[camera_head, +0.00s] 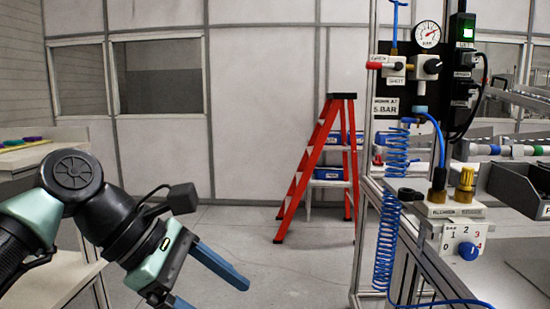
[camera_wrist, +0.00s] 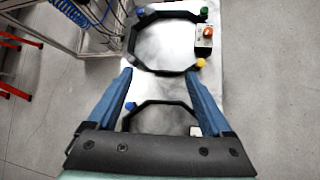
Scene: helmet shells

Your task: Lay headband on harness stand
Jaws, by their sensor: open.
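My gripper (camera_head: 218,296) is at the lower left of the head view, with its blue fingers pointing down and to the right. In the wrist view the gripper (camera_wrist: 159,71) is open, its two blue fingers wide apart with nothing held between them. Beyond and between the fingers is a light metal surface with two black angular frames. The far frame (camera_wrist: 131,42) shows whole, with blue, green and yellow pieces at its corners. The near frame (camera_wrist: 163,103) is partly hidden by my gripper. I cannot tell whether either frame is the harness stand, and I cannot make out a headband.
A small box with an orange knob (camera_wrist: 208,31) sits beside the far frame. A pneumatic panel with a gauge (camera_head: 427,34) and blue coiled hose (camera_head: 384,240) stands at right. A red stepladder (camera_head: 300,185) is at the back. The floor (camera_head: 285,255) in the middle is clear.

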